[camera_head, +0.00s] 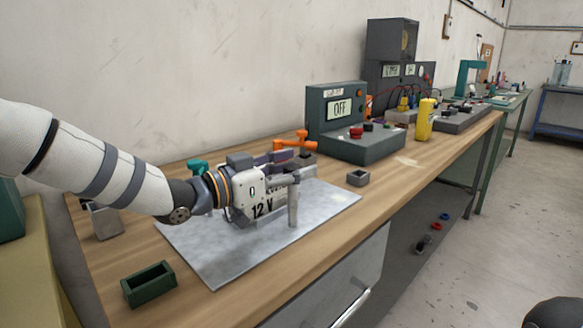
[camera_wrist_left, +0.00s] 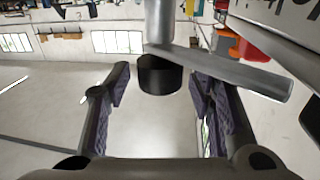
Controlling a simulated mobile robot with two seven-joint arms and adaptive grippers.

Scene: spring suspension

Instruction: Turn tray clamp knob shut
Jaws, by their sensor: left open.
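A grey post (camera_head: 293,208) stands at the block's right end; the post (camera_wrist_left: 160,20) and a grey bar (camera_wrist_left: 225,72) also show in the left wrist view. A dark round knob-like piece (camera_wrist_left: 160,75) shows there between the fingers, with visible gaps on both sides. I cannot tell for certain that it is the tray clamp knob. My left gripper (camera_head: 283,168) is open over the block; its padded fingers (camera_wrist_left: 160,105) straddle the dark piece.
An orange handle (camera_head: 294,144) and a teal knob (camera_head: 199,168) stand behind my left arm. A dark unit reading OFF (camera_head: 350,138) stands behind. The bench's front edge is clear.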

